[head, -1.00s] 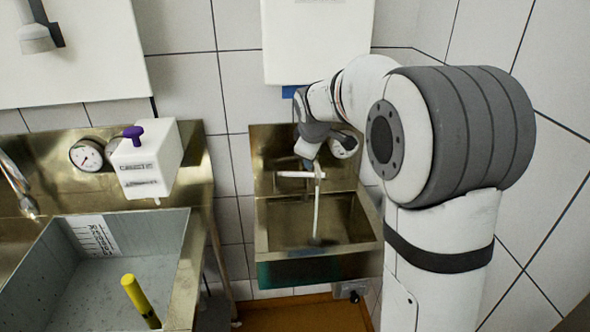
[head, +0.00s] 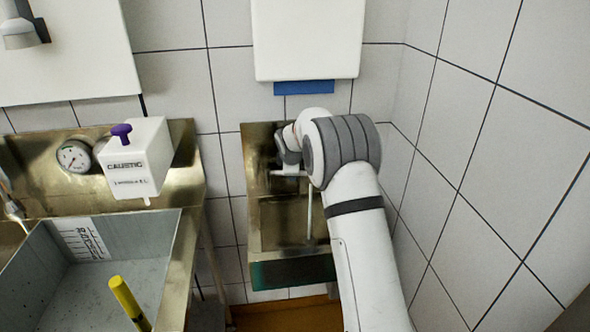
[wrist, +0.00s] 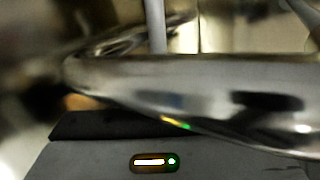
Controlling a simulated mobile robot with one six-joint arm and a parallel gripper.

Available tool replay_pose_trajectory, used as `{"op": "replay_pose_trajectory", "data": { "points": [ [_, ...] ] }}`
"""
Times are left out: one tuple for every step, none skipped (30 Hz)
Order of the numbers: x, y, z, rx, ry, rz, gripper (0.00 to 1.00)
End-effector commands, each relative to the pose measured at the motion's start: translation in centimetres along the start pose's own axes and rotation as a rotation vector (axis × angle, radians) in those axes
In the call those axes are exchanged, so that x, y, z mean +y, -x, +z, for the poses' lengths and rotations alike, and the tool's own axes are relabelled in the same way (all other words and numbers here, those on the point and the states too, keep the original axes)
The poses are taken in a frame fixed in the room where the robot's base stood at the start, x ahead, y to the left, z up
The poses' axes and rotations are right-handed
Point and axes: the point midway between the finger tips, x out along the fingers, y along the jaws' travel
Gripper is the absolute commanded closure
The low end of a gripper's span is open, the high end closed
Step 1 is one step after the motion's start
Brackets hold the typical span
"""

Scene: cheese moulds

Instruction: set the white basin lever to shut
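The steel basin (head: 256,230) stands against the wall in the middle of the head view. A pale horizontal piece (head: 287,173) shows at its tap, just under my wrist; I cannot tell whether it is the white lever or the spout. A thin pale vertical line (head: 309,215), water or a pipe, runs down into the basin. My gripper (head: 288,158) is at the tap, mostly hidden by my arm. In the wrist view a shiny metal bar (wrist: 190,85) crosses close in front of the gripper body. The fingers are not clear, and contact cannot be told.
A larger sink (head: 130,235) with a yellow-handled thing (head: 128,300) is on the left. Above it are a caustic dispenser (head: 135,160) with a purple knob and a round gauge (head: 74,156). A white wall box (head: 308,40) hangs above the basin. A tiled wall is close on the right.

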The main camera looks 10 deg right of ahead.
Motion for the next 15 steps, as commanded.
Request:
{"op": "replay_pose_trajectory", "data": {
  "points": [
    [-0.01,-0.38,0.01,0.0,0.0,-0.001,0.62],
    [-0.01,-0.52,0.01,0.0,0.0,-0.001,0.62],
    [-0.01,-0.65,0.01,0.0,0.0,0.0,0.62],
    [-0.01,-0.71,0.01,0.0,0.0,0.0,0.62],
    [-0.01,-0.75,0.01,0.0,0.0,0.0,0.62],
    [-0.01,-0.78,0.01,0.0,0.0,0.0,0.62],
    [-0.01,-0.78,0.0,0.0,0.0,0.001,0.62],
    [-0.02,-0.77,0.0,0.0,0.0,0.001,0.62],
    [-0.02,-0.77,0.0,0.0,0.0,0.0,0.62],
    [-0.02,-0.77,-0.01,0.0,0.0,0.0,0.62],
    [-0.03,-0.77,-0.01,0.0,0.0,0.0,0.62],
    [-0.03,-0.76,-0.01,0.0,0.0,0.0,0.65],
    [-0.03,-0.76,-0.01,0.0,0.0,0.0,0.67],
    [-0.03,-0.76,-0.02,0.0,0.0,0.0,0.7],
    [-0.03,-0.75,-0.02,0.0,0.0,0.0,0.73]
  ]
}}
